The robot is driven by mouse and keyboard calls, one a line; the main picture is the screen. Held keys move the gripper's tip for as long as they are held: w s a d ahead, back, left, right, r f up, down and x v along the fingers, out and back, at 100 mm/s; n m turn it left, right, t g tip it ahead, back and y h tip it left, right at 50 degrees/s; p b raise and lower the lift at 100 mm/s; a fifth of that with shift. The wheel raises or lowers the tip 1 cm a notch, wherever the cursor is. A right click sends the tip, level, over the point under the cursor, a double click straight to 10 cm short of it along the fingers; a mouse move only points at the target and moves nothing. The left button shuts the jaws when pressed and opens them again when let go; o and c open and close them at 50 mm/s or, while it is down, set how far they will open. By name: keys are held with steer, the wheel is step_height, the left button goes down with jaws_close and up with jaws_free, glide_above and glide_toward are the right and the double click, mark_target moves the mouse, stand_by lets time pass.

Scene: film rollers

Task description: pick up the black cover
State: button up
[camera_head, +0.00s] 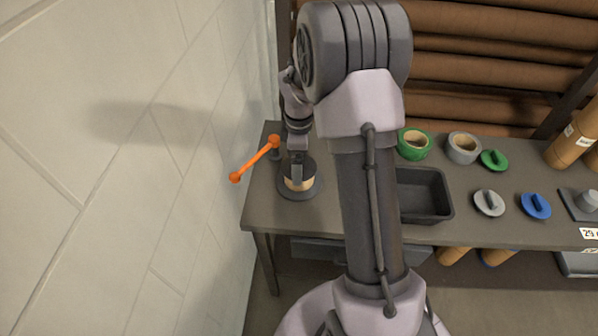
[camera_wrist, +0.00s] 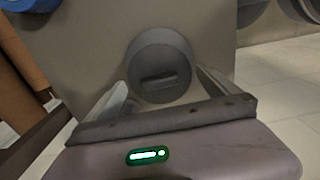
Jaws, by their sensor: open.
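The black cover (camera_wrist: 160,66) is a dark round lid with a raised bar across its top, seen in the wrist view. In the wrist view my gripper (camera_wrist: 160,80) is open, one finger to each side of the cover's near part. I see no grip on the bar. The gap in height between fingers and cover is hard to tell.
An orange crank (camera_head: 256,158) stands just left of the roll, near the wall (camera_head: 130,160). Right of my arm are a black tray (camera_head: 425,216), green (camera_head: 413,144) and grey (camera_head: 463,147) rings, and green (camera_head: 494,160), grey (camera_head: 489,203) and blue (camera_head: 536,206) lids.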

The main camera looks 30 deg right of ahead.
steer(key=shift+f, duration=0.75)
steer(key=shift+r, duration=0.2)
steer(key=shift+c, duration=0.2)
steer(key=c, duration=1.1)
steer(key=shift+o, duration=0.2)
steer(key=shift+r, duration=0.1)
steer(key=shift+r+p, duration=0.25)
steer(key=shift+p, duration=0.1)
step_height(320, 180, up, 3)
steer(key=shift+s+r+p, duration=0.1)
steer(key=shift+r+p, duration=0.1)
steer(key=shift+p, duration=0.8)
steer(key=s+a+r+p, duration=0.1)
steer(key=s+a, duration=0.2)
steer(key=s, duration=0.4)
steer(key=s+a+p, duration=0.1)
steer(key=s+a, duration=0.2)
steer(key=s, duration=0.4)
steer(key=shift+s+r+p, duration=0.15)
steer(key=shift+r+p, duration=1.05)
steer(key=shift+r, duration=0.05)
steer(key=shift+s+r+p, duration=0.1)
steer(key=shift+r+p, duration=1.05)
steer(key=shift+r, duration=0.05)
